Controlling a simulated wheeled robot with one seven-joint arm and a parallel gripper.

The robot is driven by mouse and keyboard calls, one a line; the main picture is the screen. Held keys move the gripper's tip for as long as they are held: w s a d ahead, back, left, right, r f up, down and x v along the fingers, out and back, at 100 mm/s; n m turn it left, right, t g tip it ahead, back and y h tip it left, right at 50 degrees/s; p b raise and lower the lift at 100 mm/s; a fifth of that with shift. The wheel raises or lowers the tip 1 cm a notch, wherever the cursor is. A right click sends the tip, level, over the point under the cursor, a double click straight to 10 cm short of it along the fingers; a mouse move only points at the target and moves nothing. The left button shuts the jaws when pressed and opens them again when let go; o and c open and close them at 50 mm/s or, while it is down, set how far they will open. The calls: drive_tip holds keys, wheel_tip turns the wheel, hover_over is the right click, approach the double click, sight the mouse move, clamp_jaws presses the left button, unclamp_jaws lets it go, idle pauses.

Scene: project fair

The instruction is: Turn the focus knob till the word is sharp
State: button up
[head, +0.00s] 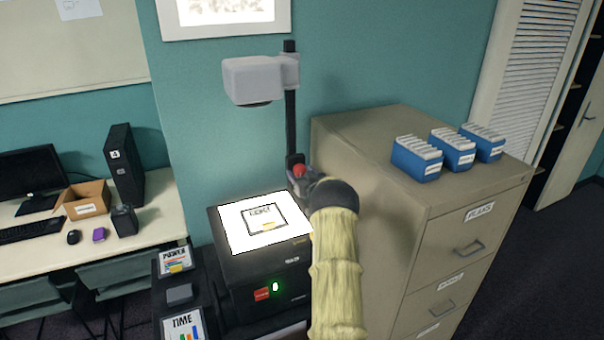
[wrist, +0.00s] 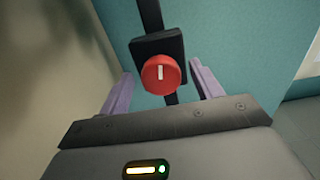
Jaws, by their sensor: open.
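The red focus knob (head: 299,170) sits on a black block on the projector's black post (head: 290,110). In the wrist view the knob (wrist: 161,74) faces me, with its white mark close to upright. My gripper (head: 303,182) is at the knob. Its purple fingers are open, one on each side of the knob in the wrist view, with gaps showing. The overhead projector (head: 285,265) has a lit top with a sheet (head: 240,237) bearing a word and a drawing. Only the lower edge of the bright screen (head: 226,12) shows, so the projected word cannot be read.
A tan filing cabinet (head: 385,215) stands close on the right, with blue card boxes (head: 415,165) on top. The grey projector head (head: 252,80) hangs above the lit top. A desk (head: 150,225) with a computer is at left.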

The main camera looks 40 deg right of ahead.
drive_tip(key=c, duration=1)
drive_tip(key=shift+f+n+b, duration=0.15)
drive_tip(key=shift+n+b, duration=0.25)
drive_tip(key=shift+b, duration=0.6)
drive_tip(key=n+b, duration=0.2)
drive_tip(key=b, duration=0.3)
drive_tip(key=shift+n+b, duration=0.35)
drive_tip(key=shift+n, duration=0.05)
drive_tip(key=shift+n+b, duration=0.8)
drive_tip(key=shift+b, duration=0.45)
drive_tip(key=shift+r+n, duration=0.3)
drive_tip(key=o, duration=1)
drive_tip(key=shift+w, duration=0.1)
